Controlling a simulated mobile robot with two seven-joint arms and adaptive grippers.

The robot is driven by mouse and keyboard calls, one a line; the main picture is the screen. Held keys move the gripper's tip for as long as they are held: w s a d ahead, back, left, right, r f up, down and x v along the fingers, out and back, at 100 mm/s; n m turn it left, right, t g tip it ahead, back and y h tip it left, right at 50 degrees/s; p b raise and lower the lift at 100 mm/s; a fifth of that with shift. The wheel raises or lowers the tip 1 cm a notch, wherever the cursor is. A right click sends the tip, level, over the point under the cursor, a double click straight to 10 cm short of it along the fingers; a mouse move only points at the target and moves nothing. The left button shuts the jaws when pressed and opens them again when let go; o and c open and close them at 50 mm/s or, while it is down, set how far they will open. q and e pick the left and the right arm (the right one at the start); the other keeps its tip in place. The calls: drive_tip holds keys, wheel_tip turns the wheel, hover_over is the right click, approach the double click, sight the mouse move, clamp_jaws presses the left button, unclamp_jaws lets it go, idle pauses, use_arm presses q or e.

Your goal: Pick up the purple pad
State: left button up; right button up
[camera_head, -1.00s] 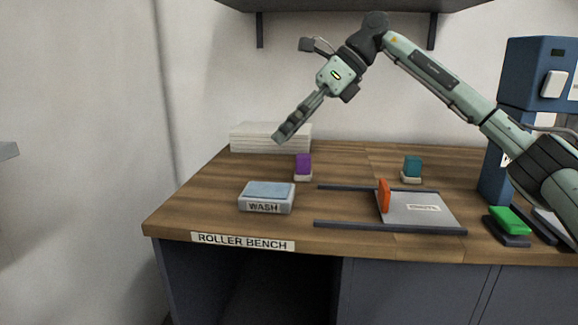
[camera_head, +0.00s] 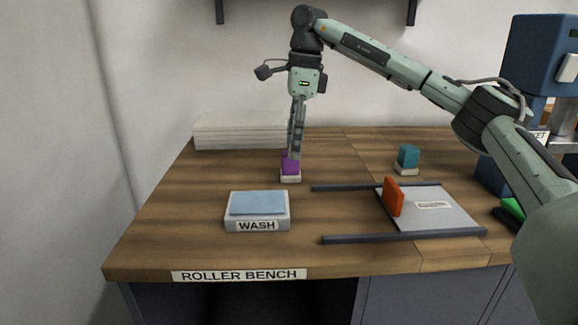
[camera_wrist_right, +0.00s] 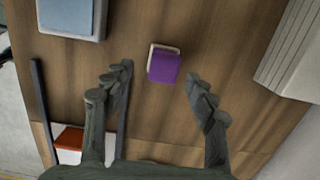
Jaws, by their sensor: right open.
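The purple pad (camera_head: 290,168) sits upright on a small white base on the wooden bench, behind the WASH tray. My right gripper (camera_head: 295,154) points down just above the pad and hides part of its top in the head view. In the right wrist view, the purple pad (camera_wrist_right: 163,67) lies a little beyond the fingertips, roughly between their lines. The two fingers of the right gripper (camera_wrist_right: 157,80) are spread wide, with nothing between them. My left gripper is in neither view.
A WASH tray (camera_head: 257,225) with a light blue top stands in front of the pad. A white stack (camera_head: 235,132) is behind. To the right are dark rails (camera_head: 400,237), a grey plate (camera_head: 440,212) with an orange pad (camera_head: 393,197), and a teal pad (camera_head: 408,155).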

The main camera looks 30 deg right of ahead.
drive_tip(key=shift+w+a+f, duration=0.1)
drive_tip(key=shift+w+f, duration=0.1)
drive_tip(key=shift+f, duration=0.8)
drive_tip(key=shift+w+a+f, duration=0.1)
drive_tip(key=shift+w+f, duration=0.1)
drive_tip(key=shift+f, duration=0.75)
drive_tip(key=c, duration=1.3)
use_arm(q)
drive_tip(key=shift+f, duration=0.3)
use_arm(e)
drive_tip(key=shift+o, duration=0.2)
drive_tip(key=shift+r, duration=0.1)
